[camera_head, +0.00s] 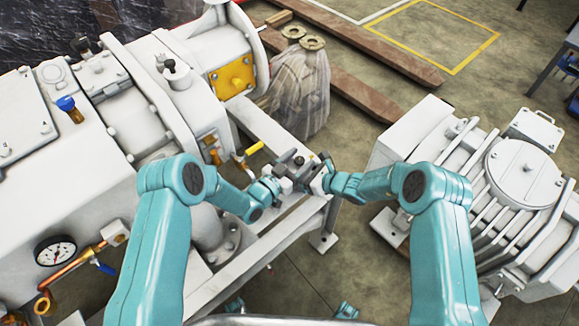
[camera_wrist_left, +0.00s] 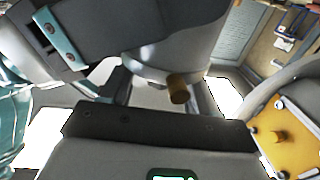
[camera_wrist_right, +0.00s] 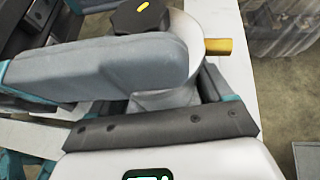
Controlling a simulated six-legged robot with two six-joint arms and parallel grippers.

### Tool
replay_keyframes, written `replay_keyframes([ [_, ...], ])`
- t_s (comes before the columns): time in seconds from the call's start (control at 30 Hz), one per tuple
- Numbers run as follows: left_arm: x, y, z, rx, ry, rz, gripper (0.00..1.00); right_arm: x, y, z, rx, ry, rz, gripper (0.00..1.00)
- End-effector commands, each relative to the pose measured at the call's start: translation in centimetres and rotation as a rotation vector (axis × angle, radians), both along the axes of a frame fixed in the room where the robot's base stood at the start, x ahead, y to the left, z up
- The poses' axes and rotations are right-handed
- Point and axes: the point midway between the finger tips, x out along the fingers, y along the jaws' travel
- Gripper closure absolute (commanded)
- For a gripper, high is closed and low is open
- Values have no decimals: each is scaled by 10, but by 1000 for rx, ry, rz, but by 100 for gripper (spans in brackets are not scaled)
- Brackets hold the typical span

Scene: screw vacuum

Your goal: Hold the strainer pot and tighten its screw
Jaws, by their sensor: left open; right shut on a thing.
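The strainer pot (camera_wrist_right: 165,97) shows in the right wrist view as a pale rounded body with a short yellow-brass stub on its right. Its screw (camera_wrist_right: 140,16) is a black knob with a yellow mark at the top of that view. My right gripper (camera_head: 319,174) is shut on the pot, with fingers on both sides of it. My left gripper (camera_head: 287,171) is open, close beside the right one in the head view. In the left wrist view a grey cylinder with a brass stub (camera_wrist_left: 178,88) fills the middle. In the head view the grippers mostly hide the pot.
A large white vacuum pump (camera_head: 100,130) with a gauge (camera_head: 55,250) and yellow plate (camera_head: 231,76) stands at left. A finned motor (camera_head: 480,190) stands at right. A wrapped bundle (camera_head: 302,95) stands behind the grippers. Wooden beams (camera_head: 375,50) lie on the floor.

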Motion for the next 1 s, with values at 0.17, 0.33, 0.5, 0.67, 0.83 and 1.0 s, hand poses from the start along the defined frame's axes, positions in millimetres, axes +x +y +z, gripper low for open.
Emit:
replay_keyframes([
  [0.17, -27, 24, -1, 0, 4, 4, 40, -1, 0, -2, -1, 3, 1, 37],
  [0.33, -58, 49, 0, -1, 3, 4, 40, -1, 0, -2, -1, 3, 1, 37],
  [0.5, -79, 66, 0, -2, 1, 4, 40, -1, 0, -2, -1, 3, 1, 37],
  [0.67, -87, 72, 0, -1, -1, 2, 40, -1, 0, -2, -2, 3, 0, 37],
  [0.83, -87, 72, 0, -1, -1, 1, 40, -1, 0, -2, -2, 3, 0, 37],
  [1.0, -90, 74, -6, -1, 2, 1, 40, -1, 0, -2, -1, 4, 0, 37],
])
